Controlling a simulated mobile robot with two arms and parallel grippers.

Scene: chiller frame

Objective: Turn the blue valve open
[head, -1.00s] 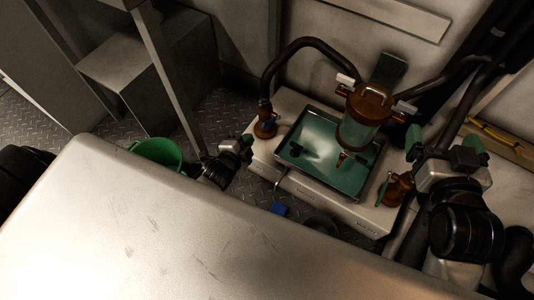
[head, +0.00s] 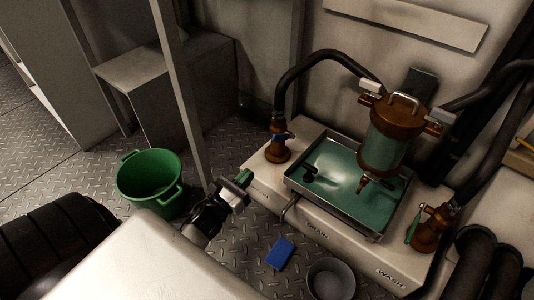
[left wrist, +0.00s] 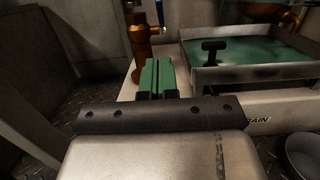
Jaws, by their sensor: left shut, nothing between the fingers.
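The blue valve handle (head: 283,137) sits on a brown-orange valve body (head: 278,152) at the left end of the white bench, with a black hose rising from its top. In the left wrist view the blue handle (left wrist: 161,14) hangs beside the brass body (left wrist: 139,36), beyond the fingers. My left gripper (head: 243,177) is shut and empty, below and left of the valve, apart from it. Its green fingers (left wrist: 157,76) are together in the left wrist view. My right gripper is out of view.
A metal tray (head: 345,222) of green liquid stands on the bench, beneath a brown-capped glass vessel (head: 388,140). A green-handled valve (head: 425,230) stands at the right. A green bucket (head: 150,181), a blue block (head: 281,254) and a grey bowl (head: 331,279) are on the floor.

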